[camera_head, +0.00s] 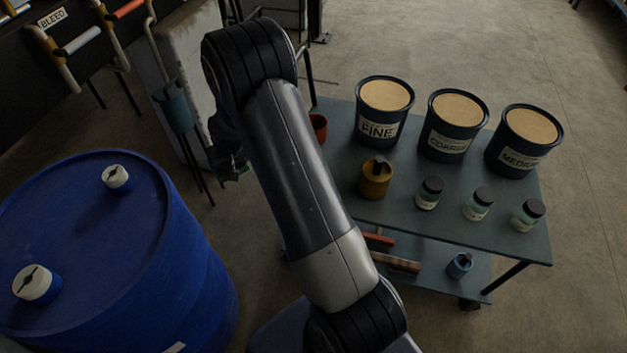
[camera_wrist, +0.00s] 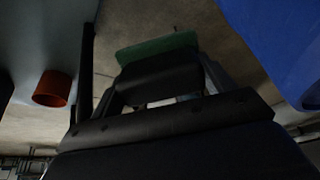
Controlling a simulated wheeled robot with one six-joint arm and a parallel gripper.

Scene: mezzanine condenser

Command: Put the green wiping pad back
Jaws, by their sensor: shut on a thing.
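The green wiping pad (camera_wrist: 156,46) shows in the wrist view as a flat green piece at the end of my gripper (camera_wrist: 158,78). My gripper is shut on it and holds it in the air above the floor. In the head view my gripper (camera_head: 229,160) hangs between the blue drum and the cart, mostly hidden behind my arm. Only a small green edge of the pad (camera_head: 238,173) shows there.
The blue drum (camera_head: 100,240) stands at left. The cart (camera_head: 440,225) at right carries three labelled tubs, a brown pot (camera_head: 376,179), several jars and a red cup (camera_head: 319,127). A blue holder (camera_head: 174,110) stands left of my gripper. Right floor is clear.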

